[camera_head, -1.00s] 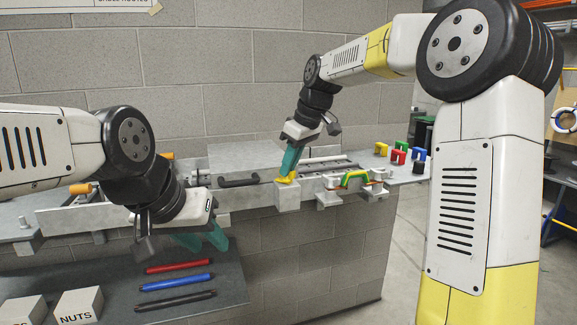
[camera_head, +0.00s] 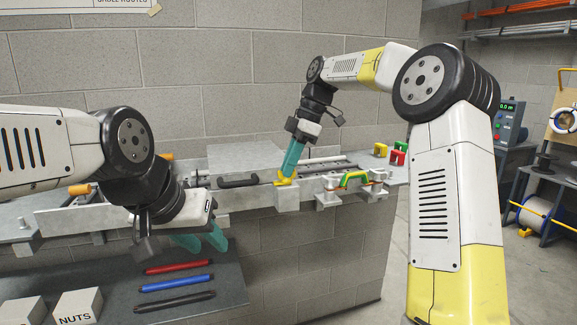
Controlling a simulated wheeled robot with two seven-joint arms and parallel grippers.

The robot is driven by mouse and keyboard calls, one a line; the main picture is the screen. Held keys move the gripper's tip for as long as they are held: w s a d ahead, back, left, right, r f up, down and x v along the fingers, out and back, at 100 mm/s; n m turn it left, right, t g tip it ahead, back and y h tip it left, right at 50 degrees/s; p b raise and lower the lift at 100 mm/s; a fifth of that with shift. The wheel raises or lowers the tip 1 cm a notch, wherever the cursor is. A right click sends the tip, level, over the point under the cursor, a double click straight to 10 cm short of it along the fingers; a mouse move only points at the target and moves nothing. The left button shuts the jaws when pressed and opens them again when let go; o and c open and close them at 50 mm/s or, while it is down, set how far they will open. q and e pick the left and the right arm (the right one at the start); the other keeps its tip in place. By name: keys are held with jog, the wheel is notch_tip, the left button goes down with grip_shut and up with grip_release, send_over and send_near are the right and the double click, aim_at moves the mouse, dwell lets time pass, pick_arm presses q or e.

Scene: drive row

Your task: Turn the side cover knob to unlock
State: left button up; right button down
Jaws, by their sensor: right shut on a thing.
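The yellow side cover knob (camera_head: 286,180) sits on a grey block (camera_head: 288,200) at the front side of the machine. My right gripper (camera_head: 287,172), with teal fingers, reaches down from above and is shut on the knob, partly hiding it. The flat grey cover (camera_head: 240,157) with a dark handle (camera_head: 238,182) lies behind and to the left of the knob. My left gripper (camera_head: 203,240) hangs low at the left, in front of the machine, away from the knob. Its two teal fingers are apart with nothing seen between them.
A green and yellow handle (camera_head: 355,178) is just right of the knob. Red and yellow blocks (camera_head: 398,157) stand farther right. A dark shelf (camera_head: 225,284) below my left gripper holds red, blue and black rods and a NUTS box (camera_head: 78,307).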

jog(key=shift+n, duration=0.5)
jog(key=c, duration=1.5)
grip_release()
jog(key=shift+o, duration=0.2)
jog(key=v, duration=0.8)
jog(key=shift+w, duration=0.15)
